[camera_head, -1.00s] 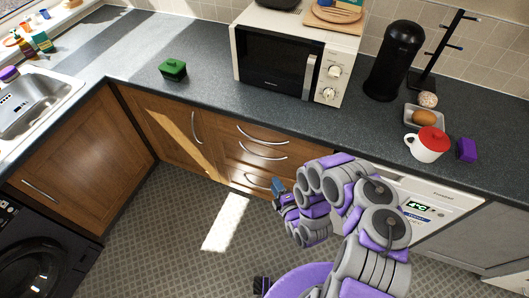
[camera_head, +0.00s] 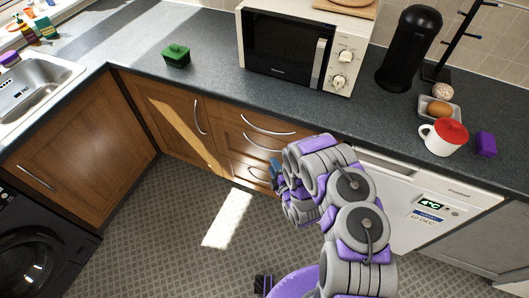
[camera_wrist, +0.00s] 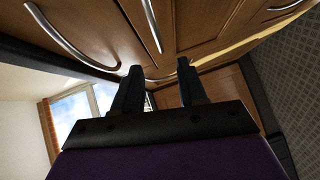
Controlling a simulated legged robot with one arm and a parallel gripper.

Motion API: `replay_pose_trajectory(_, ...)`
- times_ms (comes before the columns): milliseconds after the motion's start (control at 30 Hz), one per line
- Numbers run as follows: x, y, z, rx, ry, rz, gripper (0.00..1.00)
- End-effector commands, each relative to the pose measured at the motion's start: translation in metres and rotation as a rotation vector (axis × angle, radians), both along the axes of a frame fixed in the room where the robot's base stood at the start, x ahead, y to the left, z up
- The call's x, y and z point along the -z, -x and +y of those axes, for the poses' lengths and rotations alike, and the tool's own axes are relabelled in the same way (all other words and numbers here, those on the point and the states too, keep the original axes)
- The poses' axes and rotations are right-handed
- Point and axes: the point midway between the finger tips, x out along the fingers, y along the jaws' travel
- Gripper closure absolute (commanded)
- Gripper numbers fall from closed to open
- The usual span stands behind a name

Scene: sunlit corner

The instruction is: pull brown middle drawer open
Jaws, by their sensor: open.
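The brown drawer unit stands under the counter, with curved silver handles one above another. The middle drawer (camera_head: 243,147) is shut, its handle (camera_head: 263,144) showing left of my arm. In the wrist view, the handle that appears to be the middle one (camera_wrist: 152,25) comes down toward the gap between my fingertips, apart from them as far as I can tell. My gripper (camera_head: 275,172) is open and empty, close in front of the lower drawers; my arm hides their right part. Both dark fingers of my gripper (camera_wrist: 159,67) show in the wrist view.
The top drawer (camera_head: 228,115) and the corner cupboard door (camera_head: 170,125) are shut. A white dishwasher (camera_head: 400,200) stands right of the drawers, partly behind my arm. The patterned floor (camera_head: 170,225) is clear on the left.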

Motion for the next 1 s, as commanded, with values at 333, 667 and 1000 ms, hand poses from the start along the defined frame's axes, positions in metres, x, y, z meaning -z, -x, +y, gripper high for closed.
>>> replay_pose_trajectory(333, 0.007, -0.054, 0.025, 0.001, -0.002, -0.007, 0.58)
replay_pose_trajectory(667, 0.013, -0.091, 0.043, 0.001, -0.002, -0.004, 0.58)
replay_pose_trajectory(1000, 0.013, -0.098, 0.046, 0.000, 0.000, -0.002, 0.58)
